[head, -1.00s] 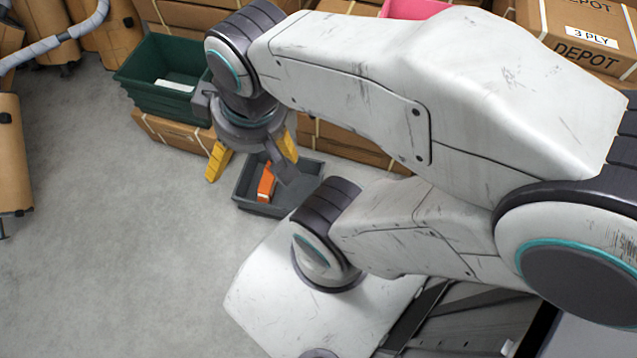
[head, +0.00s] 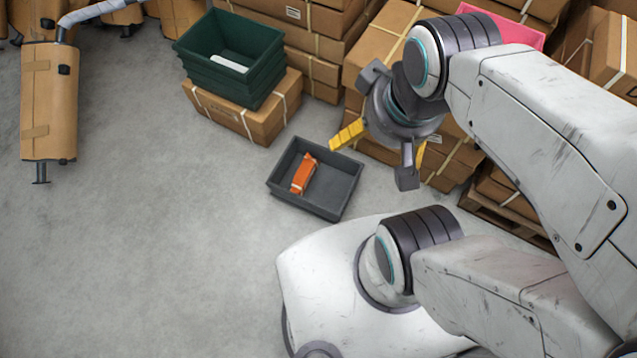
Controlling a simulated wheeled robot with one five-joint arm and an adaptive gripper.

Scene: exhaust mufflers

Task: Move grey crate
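The grey crate (head: 285,193) is a shallow dark grey open box on the concrete floor, in the middle of the head view, just beyond my white base. An orange item (head: 304,174) lies inside it, towards its left side. My gripper (head: 385,150) hangs to the right of the crate and above it, apart from it. Its yellow-tipped fingers are spread wide, with nothing between them. One yellow finger points left, towards the crate's upper right corner.
Stacked green crates (head: 232,62), with a white item inside, stand on a cardboard box (head: 240,118) behind the grey crate. Cardboard boxes and a pink crate (head: 505,25) fill the back right. A wrapped muffler (head: 48,100) stands at left. The floor (head: 150,240) at left is clear.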

